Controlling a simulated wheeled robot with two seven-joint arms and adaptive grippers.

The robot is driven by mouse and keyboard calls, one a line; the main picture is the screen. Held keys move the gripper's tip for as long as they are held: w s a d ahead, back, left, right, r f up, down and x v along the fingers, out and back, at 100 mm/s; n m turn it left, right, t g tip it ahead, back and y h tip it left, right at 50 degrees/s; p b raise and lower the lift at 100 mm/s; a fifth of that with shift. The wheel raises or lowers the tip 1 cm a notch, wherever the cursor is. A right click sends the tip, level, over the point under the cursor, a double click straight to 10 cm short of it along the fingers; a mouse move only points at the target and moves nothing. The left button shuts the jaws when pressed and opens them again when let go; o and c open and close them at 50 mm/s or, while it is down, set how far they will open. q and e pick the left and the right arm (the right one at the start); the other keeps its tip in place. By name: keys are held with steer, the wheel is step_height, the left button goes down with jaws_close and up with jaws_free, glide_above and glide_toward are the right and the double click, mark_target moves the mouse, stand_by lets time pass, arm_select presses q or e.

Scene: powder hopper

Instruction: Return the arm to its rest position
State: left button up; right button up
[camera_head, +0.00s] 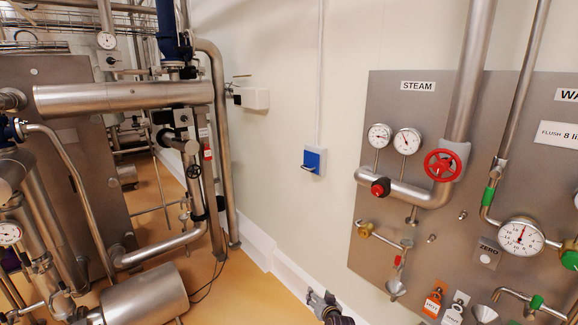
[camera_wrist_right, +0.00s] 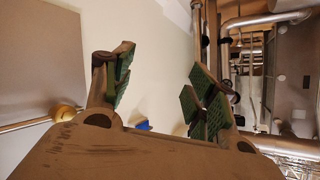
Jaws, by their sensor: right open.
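My right gripper (camera_head: 320,298) shows at the bottom edge of the head view, right of the middle, in front of the pale wall's foot. In the right wrist view its two fingers with green pads stand wide apart, and the gripper (camera_wrist_right: 160,85) is open with nothing between them. Most of the right arm lies outside the head view. My left gripper is in neither view.
A steel panel (camera_head: 375,110) with the red steam valve wheel (camera_head: 442,165), gauges and pipes fills the right side. Steel pipework and a horizontal cylinder (camera_head: 146,296) stand at left. A blue wall box (camera_head: 313,160) hangs between. Orange floor (camera_head: 235,295) is open in front.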

steer(key=s+d+f+n+g+h+b, duration=0.1)
steer(key=s+d+f+n+g, duration=0.15)
steer(key=s+f, duration=1.25)
steer(key=s+d+f+n+g, duration=0.1)
steer(key=s+d+f+g, duration=0.3)
steer(key=s+f, duration=1.1)
steer(key=s+d+f+g, duration=0.1)
steer(key=s+f, duration=0.3)
steer(key=s, duration=0.9)
steer(key=s+d+f+g+h+b, duration=0.1)
steer(key=s+d+f, duration=0.3)
steer(key=s, duration=0.8)
steer(key=s+d+f+g+b, duration=0.1)
steer(key=s+d+f+g, duration=0.2)
steer(key=s, duration=1)
step_height(320, 180, down, 2)
steer(key=shift+s+f, duration=0.1)
steer(key=shift+s, duration=0.2)
